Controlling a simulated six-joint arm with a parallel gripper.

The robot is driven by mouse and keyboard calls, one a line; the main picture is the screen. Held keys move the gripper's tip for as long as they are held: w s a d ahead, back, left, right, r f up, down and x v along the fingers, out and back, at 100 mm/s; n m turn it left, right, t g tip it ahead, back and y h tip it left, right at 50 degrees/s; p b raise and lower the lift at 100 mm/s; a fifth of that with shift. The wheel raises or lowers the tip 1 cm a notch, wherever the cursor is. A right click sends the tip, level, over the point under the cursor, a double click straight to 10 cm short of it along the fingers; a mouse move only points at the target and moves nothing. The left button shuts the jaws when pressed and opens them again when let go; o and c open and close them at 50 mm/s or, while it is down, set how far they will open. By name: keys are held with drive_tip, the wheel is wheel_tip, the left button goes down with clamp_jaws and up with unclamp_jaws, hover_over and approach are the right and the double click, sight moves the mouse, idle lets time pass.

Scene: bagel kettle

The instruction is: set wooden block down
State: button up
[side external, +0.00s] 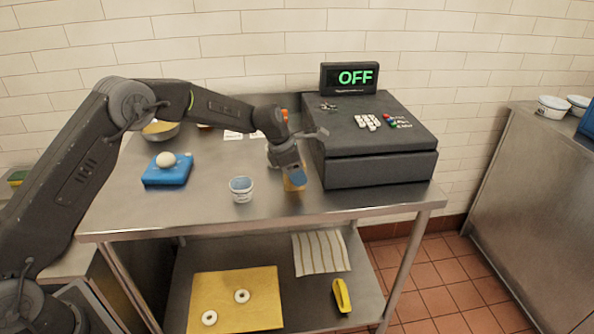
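A small tan wooden block (290,186) is at the steel table's front middle, just left of the cash register. My gripper (297,178) points down right at the block, and its blue-tipped finger covers part of it. The finger overlaps the block in this view, but I cannot tell whether the fingers grip it. I also cannot tell whether the block rests on the table or is slightly above it.
The black cash register (380,165) with an OFF display stands close on the right. A small blue-white cup (241,189) is left of the block. A blue box with a round white item (167,170) sits farther left. The table's front edge (270,222) is near.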

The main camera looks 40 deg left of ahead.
drive_tip(key=shift+r, duration=0.15)
drive_tip(key=s+a+r+m, duration=0.15)
drive_tip(key=s+r, duration=0.25)
drive_tip(key=r, duration=0.4)
drive_tip(key=s+a+r+m, duration=0.1)
drive_tip(key=s+r+m, duration=0.3)
drive_tip(key=r, duration=0.5)
drive_tip(key=s+d+r+m+y, duration=0.1)
drive_tip(key=s+r+m, duration=0.15)
drive_tip(key=s, duration=0.35)
drive_tip(key=s+d+r+m+y, duration=0.1)
drive_tip(key=s+r+m, duration=0.1)
drive_tip(key=s+m, duration=0.3)
drive_tip(key=s+f+m+t+y, duration=0.1)
drive_tip(key=s+f+m+t, duration=0.1)
drive_tip(key=s+m, duration=1.2)
drive_tip(key=s+f, duration=0.1)
drive_tip(key=s, duration=0.6)
drive_tip(key=shift+s+a, duration=0.2)
drive_tip(key=shift+s, duration=0.1)
drive_tip(key=shift+f, duration=0.1)
